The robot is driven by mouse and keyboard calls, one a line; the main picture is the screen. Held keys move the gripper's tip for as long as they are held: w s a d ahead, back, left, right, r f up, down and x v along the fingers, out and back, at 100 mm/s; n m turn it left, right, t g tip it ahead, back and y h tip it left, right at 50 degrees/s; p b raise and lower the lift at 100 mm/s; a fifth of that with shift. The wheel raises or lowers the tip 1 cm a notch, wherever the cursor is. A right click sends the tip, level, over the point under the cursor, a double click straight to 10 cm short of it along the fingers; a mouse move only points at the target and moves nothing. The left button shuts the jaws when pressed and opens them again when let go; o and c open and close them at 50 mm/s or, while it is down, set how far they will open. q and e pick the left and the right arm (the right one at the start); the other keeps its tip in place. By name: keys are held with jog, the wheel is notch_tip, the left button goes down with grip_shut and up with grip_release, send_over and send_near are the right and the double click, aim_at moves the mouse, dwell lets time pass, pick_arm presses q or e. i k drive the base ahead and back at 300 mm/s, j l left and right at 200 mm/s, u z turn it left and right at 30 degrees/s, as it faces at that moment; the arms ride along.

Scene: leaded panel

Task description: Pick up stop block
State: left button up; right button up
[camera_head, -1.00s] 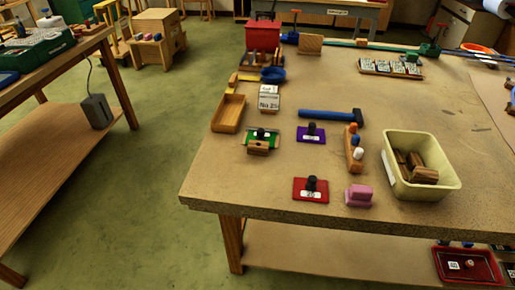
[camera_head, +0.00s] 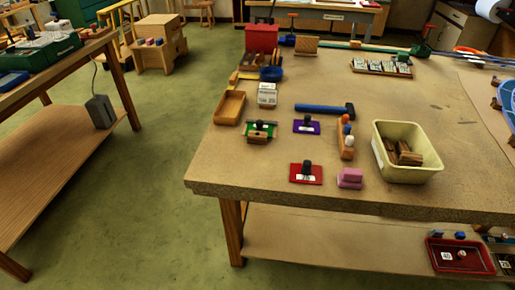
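Which piece is the stop block I cannot tell for sure. Several brown wooden blocks (camera_head: 409,158) lie in a cream bin (camera_head: 424,175) on the right part of the workbench (camera_head: 255,178). A small wooden block (camera_head: 257,138) sits at the front of a green plate (camera_head: 271,129) with a dark knob. A wider wooden block (camera_head: 306,46) stands at the back of the bench. Neither of my grippers is in view.
A blue hammer (camera_head: 322,108), a purple plate (camera_head: 306,125), a red plate (camera_head: 306,175), a pink block (camera_head: 350,178) and a wooden holder (camera_head: 347,150) with coloured pegs lie left of the bin. A wooden tray (camera_head: 230,107) is near the left edge.

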aim_at(253, 137)
jog(key=k+z, duration=0.2)
jog(key=z, duration=0.15)
jog(key=k+l+z, duration=0.1)
jog(key=z, duration=0.3)
jog(key=j+z, duration=0.2)
jog(key=z, duration=0.2)
jog(key=j+z, duration=0.25)
jog(key=z, duration=0.15)
jog(key=j, duration=0.95)
jog(key=i+j, duration=0.1)
jog(key=j, duration=0.85)
